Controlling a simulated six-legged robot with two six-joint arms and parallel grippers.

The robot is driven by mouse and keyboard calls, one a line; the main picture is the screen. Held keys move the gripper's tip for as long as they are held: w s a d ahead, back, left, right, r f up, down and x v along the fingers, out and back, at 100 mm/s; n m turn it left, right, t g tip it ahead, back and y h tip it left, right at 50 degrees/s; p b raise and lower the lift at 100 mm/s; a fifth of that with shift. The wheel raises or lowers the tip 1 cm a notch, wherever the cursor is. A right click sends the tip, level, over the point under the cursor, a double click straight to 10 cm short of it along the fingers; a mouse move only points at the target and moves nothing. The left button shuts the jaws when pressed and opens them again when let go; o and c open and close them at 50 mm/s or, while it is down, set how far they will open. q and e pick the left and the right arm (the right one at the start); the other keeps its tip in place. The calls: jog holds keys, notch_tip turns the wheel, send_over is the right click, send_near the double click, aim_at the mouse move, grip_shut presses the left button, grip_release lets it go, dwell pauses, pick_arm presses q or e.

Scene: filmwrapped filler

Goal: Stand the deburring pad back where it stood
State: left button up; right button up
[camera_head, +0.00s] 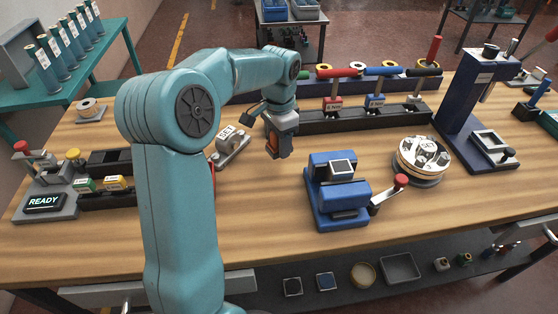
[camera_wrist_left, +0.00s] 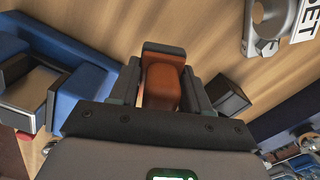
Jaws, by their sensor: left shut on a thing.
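An orange-brown block with a dark edge, which looks like the deburring pad (camera_wrist_left: 161,82), is between the fingers of my left gripper (camera_wrist_left: 160,92). In the head view the left gripper (camera_head: 279,146) hangs above the wooden bench, just in front of the long dark rack, and a bit of the orange-brown pad (camera_head: 272,144) shows at its jaws. The gripper is shut on the pad. Bare wood shows beyond the pad in the wrist view. I cannot tell the pad's exact height above the bench. My right gripper is not in view.
A blue vise (camera_head: 338,190) stands to the right of the gripper. A grey bracket marked SET (camera_head: 232,150) lies to its left. The dark rack (camera_head: 390,117) holds colored-handled tools behind. A round gauge (camera_head: 421,160) and a blue press (camera_head: 465,100) stand right.

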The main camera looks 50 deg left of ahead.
aim_at(279, 167)
pick_arm(q)
jog(key=shift+f, duration=3)
jog(key=shift+f, duration=0.2)
jog(key=o, duration=1)
jog(key=shift+r, duration=0.1)
notch_tip(279, 167, up, 12)
jog(key=shift+r+p, duration=0.15)
jog(key=shift+p, duration=0.2)
